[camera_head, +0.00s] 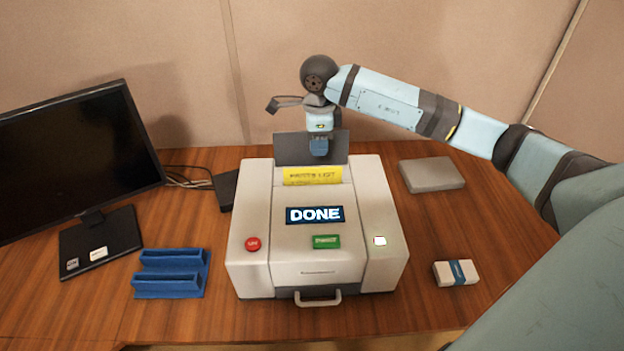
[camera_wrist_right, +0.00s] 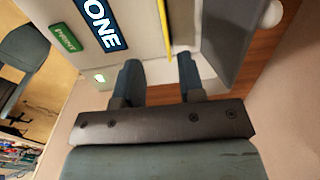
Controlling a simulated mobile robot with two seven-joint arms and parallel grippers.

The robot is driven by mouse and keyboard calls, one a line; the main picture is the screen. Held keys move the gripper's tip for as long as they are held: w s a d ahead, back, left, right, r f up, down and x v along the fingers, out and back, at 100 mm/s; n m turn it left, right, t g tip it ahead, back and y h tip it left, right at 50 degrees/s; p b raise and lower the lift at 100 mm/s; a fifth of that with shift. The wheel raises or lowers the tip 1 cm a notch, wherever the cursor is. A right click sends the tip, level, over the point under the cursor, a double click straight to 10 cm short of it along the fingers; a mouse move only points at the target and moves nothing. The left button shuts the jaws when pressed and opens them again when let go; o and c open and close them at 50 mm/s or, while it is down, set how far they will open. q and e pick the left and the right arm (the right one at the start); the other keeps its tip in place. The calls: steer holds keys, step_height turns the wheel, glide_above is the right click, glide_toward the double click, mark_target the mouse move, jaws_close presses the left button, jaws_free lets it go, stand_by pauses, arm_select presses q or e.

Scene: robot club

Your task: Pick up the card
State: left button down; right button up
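A yellow card (camera_head: 313,176) with dark print stands in the slot at the back of a pale grey card printer (camera_head: 318,262). The printer's screen reads DONE. My right gripper (camera_head: 319,150) is just above and behind the card in the head view, pointing down. In the right wrist view its two blue fingers (camera_wrist_right: 158,62) are apart with nothing between the tips. The card's thin yellow edge (camera_wrist_right: 163,25) lies beyond the tips, roughly in line with the gap. I cannot tell how far off it is. My left gripper is not in view.
The printer's dark raised flap (camera_head: 290,147) stands behind the card. A monitor (camera_head: 75,160) and a blue rack (camera_head: 172,280) are on the left. A white pack with a blue band (camera_head: 443,273) and a grey flat box (camera_head: 432,175) lie on the right of the wooden table.

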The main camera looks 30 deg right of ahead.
mark_target(318, 168)
step_height(318, 168, down, 6)
steer(key=shift+f+p, duration=0.25)
steer(key=shift+p, duration=0.05)
steer(key=shift+w+d+f+p, duration=0.15)
steer(key=shift+f+p, duration=0.15)
steer(key=shift+f, duration=1.05)
steer(key=shift+w+f+p, duration=0.1)
steer(key=shift+f+p, duration=0.2)
steer(key=shift+f, duration=1)
jaws_close()
